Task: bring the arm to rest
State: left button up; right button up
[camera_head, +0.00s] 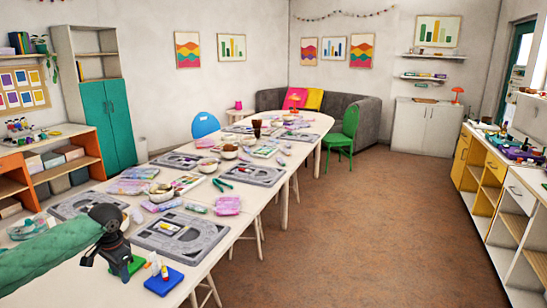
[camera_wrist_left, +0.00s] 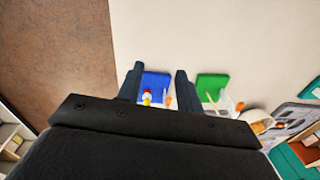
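My left gripper (camera_head: 118,262) hangs over the near end of the long white table (camera_head: 225,262), pointing down. Its two dark fingers stand apart in the left wrist view (camera_wrist_left: 160,88), with nothing held between them. Beyond the fingertips lies a blue pad (camera_head: 163,284) with a small white, red and yellow item (camera_head: 165,273) on it; the pad also shows in the wrist view (camera_wrist_left: 155,82). A green pad (camera_head: 136,264) lies next to it, partly hidden by the gripper in the head view. My right gripper is in neither view.
Grey bead boards (camera_head: 181,237), bowls (camera_head: 161,192) and patterned packets (camera_head: 228,205) crowd the table. A green chair (camera_head: 343,133) and a blue chair (camera_head: 205,125) stand farther off. The brown floor (camera_head: 330,230) to the right is clear.

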pick_arm(q)
jog(key=w+d+r+m+t+y, duration=0.1)
jog(key=w+d+r+t, duration=0.15)
jog(key=r, duration=0.25)
jog(key=w+d+r+m+t+y, duration=0.1)
jog(key=w+d+r+t, duration=0.15)
jog(key=r, duration=0.25)
jog(key=s+d+f+t+h, duration=0.1)
jog(key=s+d+f+t, duration=0.15)
jog(key=d, duration=0.45)
jog(key=s+d+f+t, duration=0.1)
jog(key=s+d+f, duration=0.15)
jog(key=d, duration=0.45)
jog(key=s+d+f+n+g+h, duration=0.1)
jog(key=s+d+f+n+g, duration=0.1)
jog(key=s+f, duration=0.8)
jog(key=s+d+f+n+g+h, duration=0.1)
jog(key=s+d+f, duration=0.4)
jog(key=s+f, duration=0.5)
jog(key=s+d+f+n+g+h, duration=0.1)
jog(key=s+d+f+n+g, duration=0.1)
jog(key=s+f, duration=0.9)
jog(key=s+d+g, duration=0.1)
jog(key=s+g, duration=0.1)
jog(key=s, duration=0.8)
jog(key=shift+s+d+n+g, duration=0.25)
jog(key=shift+s+n+g, duration=0.05)
jog(key=shift+n+g, duration=0.1)
jog(key=shift+f, duration=0.1)
